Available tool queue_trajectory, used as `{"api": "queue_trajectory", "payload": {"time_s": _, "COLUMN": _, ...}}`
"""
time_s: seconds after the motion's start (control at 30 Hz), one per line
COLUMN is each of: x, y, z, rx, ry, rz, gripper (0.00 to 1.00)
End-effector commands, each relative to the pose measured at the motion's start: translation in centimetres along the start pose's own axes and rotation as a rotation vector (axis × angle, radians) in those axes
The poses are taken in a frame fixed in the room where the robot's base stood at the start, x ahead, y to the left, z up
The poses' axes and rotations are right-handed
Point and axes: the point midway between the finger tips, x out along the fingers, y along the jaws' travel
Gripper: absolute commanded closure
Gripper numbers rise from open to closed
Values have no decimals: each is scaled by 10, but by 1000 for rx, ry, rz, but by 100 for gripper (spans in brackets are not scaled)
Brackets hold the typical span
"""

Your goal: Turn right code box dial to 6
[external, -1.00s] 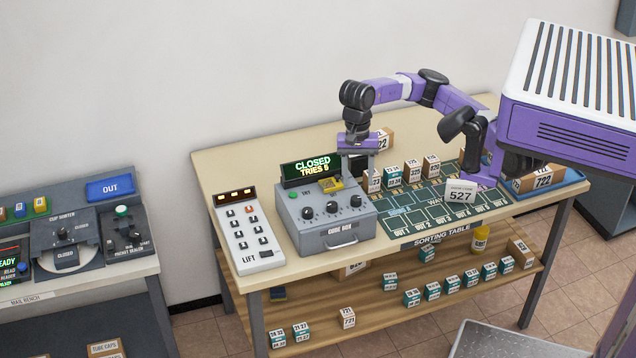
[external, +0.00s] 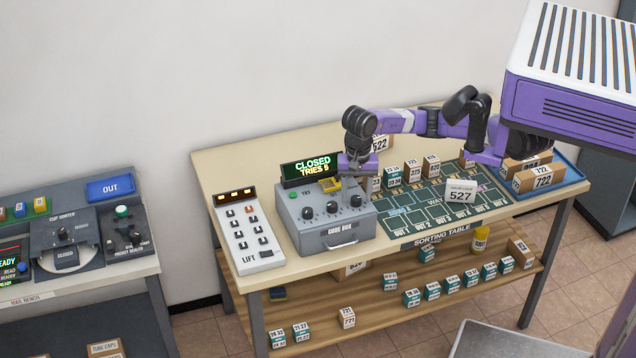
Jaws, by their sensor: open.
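The grey code box (external: 325,238) stands on the table with a row of three black dials on its sloped face. The right dial (external: 356,201) is at the right end of the row; its setting is too small to read. A display (external: 311,168) at the box's back reads CLOSED, TRIES 5 or 6. My gripper (external: 356,180) is open, pointing down just above and behind the right dial. The fingers are small here, and I cannot tell if they touch the box.
A lift panel (external: 246,232) stands left of the code box. The sorting mat (external: 435,213) with several small boxes and a 527 card (external: 461,193) lies to the right. A blue tray (external: 560,170) with boxes is at the far right. The table's back left is clear.

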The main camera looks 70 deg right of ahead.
Motion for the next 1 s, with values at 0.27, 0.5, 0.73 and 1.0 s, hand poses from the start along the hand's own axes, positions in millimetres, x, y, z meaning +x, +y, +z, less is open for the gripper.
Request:
{"api": "queue_trajectory", "payload": {"time_s": 0.27, "x": 9, "y": 0, "z": 0, "rx": 0, "ry": 0, "rz": -1, "gripper": 48}}
{"api": "queue_trajectory", "payload": {"time_s": 0.5, "x": 8, "y": 0, "z": 0, "rx": 0, "ry": 0, "rz": -1, "gripper": 72}}
{"api": "queue_trajectory", "payload": {"time_s": 0.73, "x": 8, "y": 0, "z": 0, "rx": 0, "ry": 0, "rz": 0, "gripper": 100}}
{"api": "queue_trajectory", "payload": {"time_s": 1.0, "x": 10, "y": 0, "z": 0, "rx": 101, "ry": 3, "rz": -2, "gripper": 100}}
